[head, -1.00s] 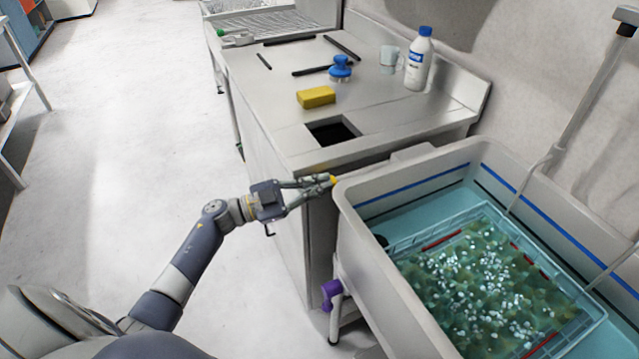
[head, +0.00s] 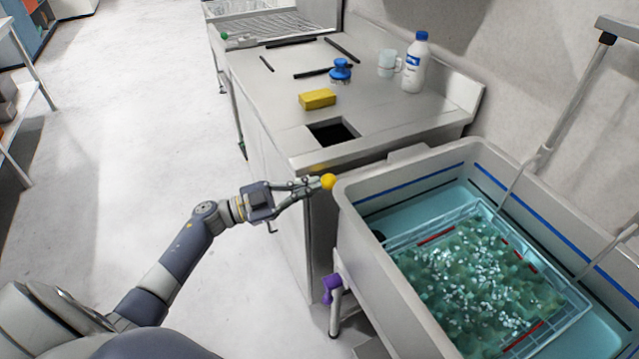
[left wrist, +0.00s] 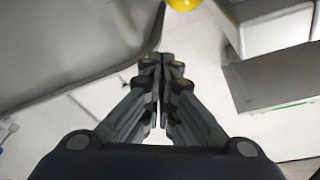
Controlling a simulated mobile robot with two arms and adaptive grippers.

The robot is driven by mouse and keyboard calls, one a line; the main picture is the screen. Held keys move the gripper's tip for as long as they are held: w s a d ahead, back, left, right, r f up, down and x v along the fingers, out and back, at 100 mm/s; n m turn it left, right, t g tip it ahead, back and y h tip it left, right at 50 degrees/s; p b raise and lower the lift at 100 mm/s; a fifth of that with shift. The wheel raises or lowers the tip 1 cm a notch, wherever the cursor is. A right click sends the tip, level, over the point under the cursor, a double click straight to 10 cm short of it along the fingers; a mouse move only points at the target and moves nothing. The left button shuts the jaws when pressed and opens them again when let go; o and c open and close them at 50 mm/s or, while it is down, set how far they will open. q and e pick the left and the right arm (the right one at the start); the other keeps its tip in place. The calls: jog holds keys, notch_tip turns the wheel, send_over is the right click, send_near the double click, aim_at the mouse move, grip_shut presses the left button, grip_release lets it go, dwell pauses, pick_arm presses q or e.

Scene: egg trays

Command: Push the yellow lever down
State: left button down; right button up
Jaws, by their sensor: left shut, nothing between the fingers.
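The yellow round knob of the lever (head: 328,181) shows at the outer left corner of the tank, just past my left fingertips. Its rod is hidden or too small to make out. In the left wrist view the knob (left wrist: 184,3) is cut by the top edge, beyond the fingertips and slightly right. My left gripper (head: 314,185) is shut and empty, pointing right towards the knob. In the left wrist view the fingertips (left wrist: 162,60) are together, with a visible gap to the knob. In the head view I cannot tell whether they touch. My right gripper is not in view.
The grey tank (head: 345,205) holds water and a submerged basket. A purple valve handle (head: 331,285) sits below its left side. The steel counter (head: 290,130) behind carries a yellow sponge (head: 317,98), a blue brush (head: 340,70) and a white bottle (head: 416,62). Open floor lies left.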

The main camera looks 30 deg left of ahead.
pick_arm(q)
jog(key=s+a+f+b, duration=0.1)
jog(key=s+a+f, duration=0.2)
jog(key=a, duration=0.2)
jog(key=shift+s+f, duration=0.2)
jog(key=shift+f, duration=0.1)
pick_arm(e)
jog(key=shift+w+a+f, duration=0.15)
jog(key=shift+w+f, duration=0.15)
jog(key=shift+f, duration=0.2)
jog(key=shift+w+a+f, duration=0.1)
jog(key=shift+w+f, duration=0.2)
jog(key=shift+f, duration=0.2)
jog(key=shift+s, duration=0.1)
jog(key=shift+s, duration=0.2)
